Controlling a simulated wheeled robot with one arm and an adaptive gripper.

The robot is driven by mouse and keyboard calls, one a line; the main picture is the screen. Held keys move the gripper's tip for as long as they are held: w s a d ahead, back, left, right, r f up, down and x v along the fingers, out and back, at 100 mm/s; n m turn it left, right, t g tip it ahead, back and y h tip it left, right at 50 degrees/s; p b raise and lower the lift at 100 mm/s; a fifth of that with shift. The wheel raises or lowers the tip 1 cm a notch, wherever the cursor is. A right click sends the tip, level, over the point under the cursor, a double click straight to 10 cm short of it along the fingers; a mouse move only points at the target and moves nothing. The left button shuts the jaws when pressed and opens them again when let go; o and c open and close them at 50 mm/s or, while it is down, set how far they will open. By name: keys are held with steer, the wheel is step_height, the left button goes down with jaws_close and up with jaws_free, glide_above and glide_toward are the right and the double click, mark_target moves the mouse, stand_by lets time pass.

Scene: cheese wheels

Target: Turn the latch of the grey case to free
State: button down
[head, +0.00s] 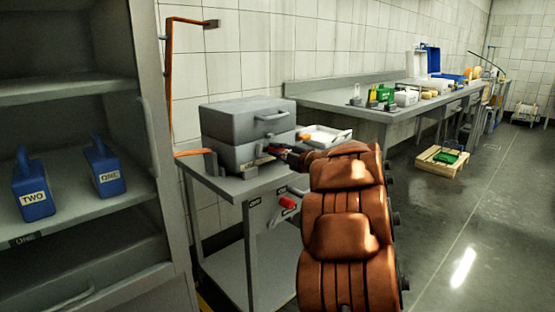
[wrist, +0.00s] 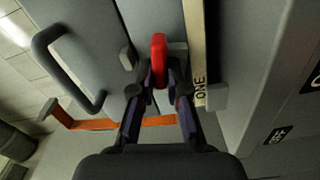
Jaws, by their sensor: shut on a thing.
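The grey case (head: 243,122) sits closed on a grey cart (head: 262,184), its carry handle facing the front. In the wrist view its handle (wrist: 62,70) is at the left. The red latch (wrist: 158,46) stands out at the upper middle of the wrist view, between my two fingertips. My gripper (wrist: 160,88) is shut on the latch, with a finger on each side. In the head view my gripper (head: 280,152) is at the case's front, and my arm hides part of it and the latch. I cannot tell the latch's exact turn angle.
A white tray (head: 326,136) lies right of the case. A red handle (head: 288,202) sticks out from the cart's front. A shelf with two blue blocks (head: 34,190) stands left. Open floor lies right of my arm.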

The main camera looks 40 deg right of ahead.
steer(key=shift+f+n+b, duration=0.25)
steer(key=shift+n+b, duration=0.7)
steer(key=shift+n, duration=0.15)
steer(key=c, duration=1.2)
jaws_free()
steer(key=shift+o, duration=0.2)
steer(key=shift+r, duration=0.1)
steer(key=shift+s, duration=0.1)
steer(key=s, duration=1.1)
steer(key=shift+s, duration=0.4)
steer(key=shift+d, duration=0.1)
